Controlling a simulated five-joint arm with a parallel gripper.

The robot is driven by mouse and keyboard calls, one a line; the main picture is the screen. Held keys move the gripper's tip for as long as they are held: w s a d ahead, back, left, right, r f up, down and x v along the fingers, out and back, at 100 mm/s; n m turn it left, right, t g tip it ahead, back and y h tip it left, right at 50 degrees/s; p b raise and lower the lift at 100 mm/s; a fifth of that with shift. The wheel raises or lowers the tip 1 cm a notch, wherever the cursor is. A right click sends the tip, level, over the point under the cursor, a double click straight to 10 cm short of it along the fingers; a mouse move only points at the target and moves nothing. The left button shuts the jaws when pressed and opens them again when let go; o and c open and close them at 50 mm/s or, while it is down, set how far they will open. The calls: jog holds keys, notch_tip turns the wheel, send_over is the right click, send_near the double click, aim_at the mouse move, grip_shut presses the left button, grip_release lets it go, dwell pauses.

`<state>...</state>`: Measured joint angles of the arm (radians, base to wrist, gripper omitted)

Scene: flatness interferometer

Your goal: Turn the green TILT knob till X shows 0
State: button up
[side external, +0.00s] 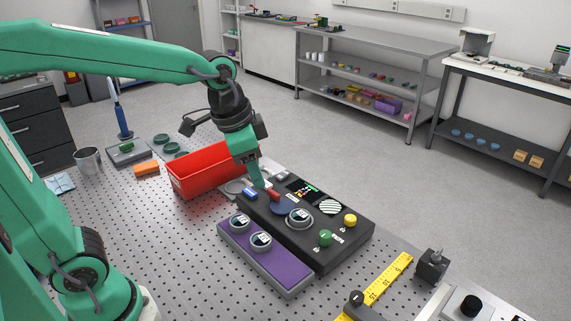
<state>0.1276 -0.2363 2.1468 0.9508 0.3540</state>
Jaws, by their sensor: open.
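The green TILT knob (325,237) stands on the front right part of a black instrument box (345,250). A yellow knob (350,220) sits behind it to the right. The box also carries a small dark screen (302,188) with coloured readouts, too small to read, and a round striped fringe window (330,206). My gripper (262,184) points down over the back left part of the box, well left of and behind the green knob. It is open and apart from both knobs. A small red piece (273,195) lies by its tip; whether they touch is unclear.
A purple block (265,262) with two round dials lies along the box's front left side. A red bin (190,173) stands behind left. A yellow ruler (388,280) and a dark post mount (432,266) are at right. A blue piece (250,193) lies near my gripper.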

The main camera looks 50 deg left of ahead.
jog(key=w+d+f+m+g, duration=0.2)
jog(key=w+d+f+m, duration=0.15)
jog(key=w, duration=0.35)
jog(key=m+g, duration=0.1)
jog(key=m, duration=0.3)
send_over(326, 234)
jog(key=shift+n, duration=0.25)
notch_tip(326, 234, down, 8)
jog(key=shift+s+r, duration=0.1)
jog(key=shift+f, duration=3.85)
jog(key=c, duration=1)
